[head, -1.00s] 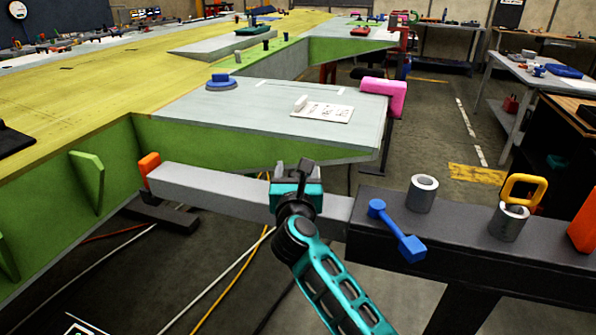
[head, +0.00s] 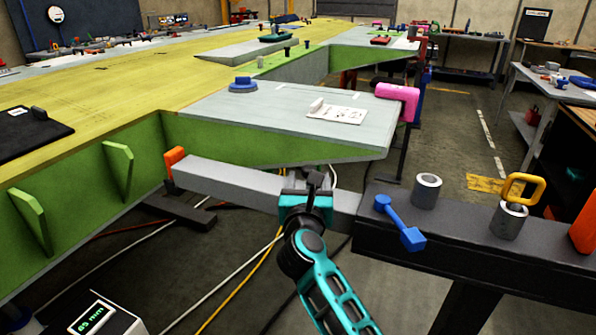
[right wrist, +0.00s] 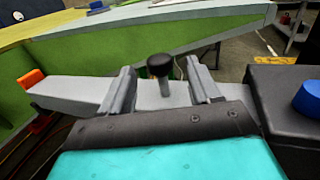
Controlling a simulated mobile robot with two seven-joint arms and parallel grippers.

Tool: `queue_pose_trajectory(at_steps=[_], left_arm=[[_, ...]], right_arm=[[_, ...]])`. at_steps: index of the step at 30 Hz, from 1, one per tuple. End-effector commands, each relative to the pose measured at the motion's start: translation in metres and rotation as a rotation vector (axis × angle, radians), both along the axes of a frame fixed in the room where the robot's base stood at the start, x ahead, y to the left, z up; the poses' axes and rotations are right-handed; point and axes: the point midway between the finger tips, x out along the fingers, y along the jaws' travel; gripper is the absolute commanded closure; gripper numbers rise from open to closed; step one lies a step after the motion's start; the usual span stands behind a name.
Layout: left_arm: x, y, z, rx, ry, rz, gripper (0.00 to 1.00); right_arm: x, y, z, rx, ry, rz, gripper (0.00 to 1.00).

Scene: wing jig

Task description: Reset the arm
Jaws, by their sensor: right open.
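My right arm comes in from the bottom in the head view, and its gripper (head: 313,180) is in front of the grey beam (head: 235,190) beside the wing jig. In the right wrist view its two fingers (right wrist: 161,82) stand apart. A black-capped grey pin (right wrist: 160,66) shows between them. I cannot tell whether it touches either finger. The green and yellow wing panel (head: 110,95) lies behind. My left gripper is not in view.
A dark bench (head: 450,240) at the right carries a blue tool (head: 398,222), a grey roll (head: 425,191) and a yellow-handled piece (head: 524,188). An orange block (head: 174,165) marks the beam's left end. A gauge box (head: 97,318) reads 65 mm.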

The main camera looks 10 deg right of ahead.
Motion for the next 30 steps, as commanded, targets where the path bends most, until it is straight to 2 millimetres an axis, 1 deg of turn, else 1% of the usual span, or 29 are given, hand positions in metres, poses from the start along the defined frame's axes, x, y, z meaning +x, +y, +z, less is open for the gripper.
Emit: queue_pose_trajectory(at_steps=[2,5,8,9,11,12,14,15,17,18,20,21,23,24,27,30], left_arm=[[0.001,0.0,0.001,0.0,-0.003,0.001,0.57],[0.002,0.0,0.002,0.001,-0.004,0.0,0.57],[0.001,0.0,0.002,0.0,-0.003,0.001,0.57],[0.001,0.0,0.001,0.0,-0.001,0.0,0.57],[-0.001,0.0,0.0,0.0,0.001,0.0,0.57],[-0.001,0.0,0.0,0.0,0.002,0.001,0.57],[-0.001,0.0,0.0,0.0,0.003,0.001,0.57],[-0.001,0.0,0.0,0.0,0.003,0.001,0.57],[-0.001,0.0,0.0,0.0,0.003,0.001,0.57],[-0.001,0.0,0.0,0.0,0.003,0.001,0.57],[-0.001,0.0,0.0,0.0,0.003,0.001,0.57],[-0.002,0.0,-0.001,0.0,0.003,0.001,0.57],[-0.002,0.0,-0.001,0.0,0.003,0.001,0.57],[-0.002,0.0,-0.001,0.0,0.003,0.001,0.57],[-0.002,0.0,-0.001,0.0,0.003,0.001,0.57],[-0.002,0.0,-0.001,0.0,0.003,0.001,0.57]], right_arm=[[-0.005,-0.007,0.0,-0.062,-0.011,-0.006,0.38],[-0.017,-0.019,0.0,-0.24,-0.036,-0.009,0.38],[-0.038,-0.023,-0.011,-0.54,-0.032,0.009,0.38],[-0.048,-0.022,-0.018,-0.68,-0.024,0.025,0.38],[-0.064,-0.018,-0.031,-0.894,-0.004,0.053,0.38],[-0.074,-0.015,-0.041,-1.038,0.011,0.075,0.38],[-0.091,-0.01,-0.057,-1.253,0.034,0.116,0.38],[-0.102,-0.006,-0.07,-1.397,0.05,0.149,0.38],[-0.12,-0.001,-0.09,-1.611,0.074,0.202,0.38],[-0.133,0.001,-0.104,-1.755,0.09,0.243,0.38],[-0.154,0.004,-0.127,-1.968,0.112,0.314,0.38],[-0.168,0.004,-0.144,-2.112,0.125,0.367,0.38],[-0.191,0.003,-0.168,-2.319,0.141,0.454,0.38],[-0.206,0.0,-0.183,-2.451,0.149,0.515,0.38],[-0.242,-0.01,-0.216,-2.742,0.155,0.669,0.38],[-0.271,-0.022,-0.238,-2.957,0.148,0.803,0.38]])
